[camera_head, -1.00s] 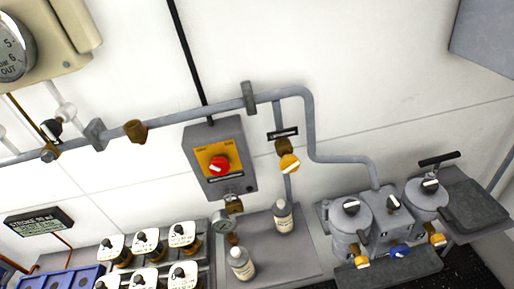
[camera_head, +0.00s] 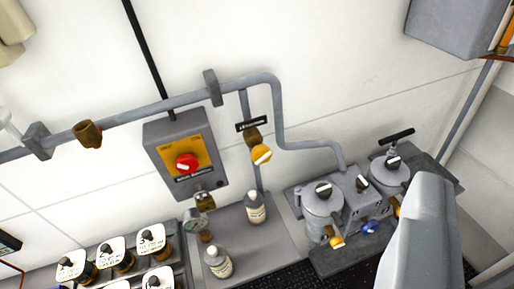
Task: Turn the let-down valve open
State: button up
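A yellow-handled brass valve (camera_head: 260,149) sits on a thin vertical grey pipe, right of the red-knobbed box. A small black label (camera_head: 252,124) is just above it; its text is too small to read surely, so I cannot confirm that this is the let-down valve. The yellow handle carries a white mark. Other yellow handles are low on the grey twin-pot unit (camera_head: 322,206) at the right. A smooth grey part, likely mine, covers the lower right and hides some of that unit. No gripper fingers show.
A grey box (camera_head: 187,160) with a red knob (camera_head: 187,163) is left of the valve. Bottles (camera_head: 255,208) stand on a grey shelf below. A grey pipe (camera_head: 180,101) runs along the wall. A large grey cabinet (camera_head: 455,25) is at the upper right.

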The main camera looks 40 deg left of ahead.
aim_at(261, 153)
jog(key=u, duration=0.05)
jog(key=i, duration=1)
jog(key=z, duration=0.05)
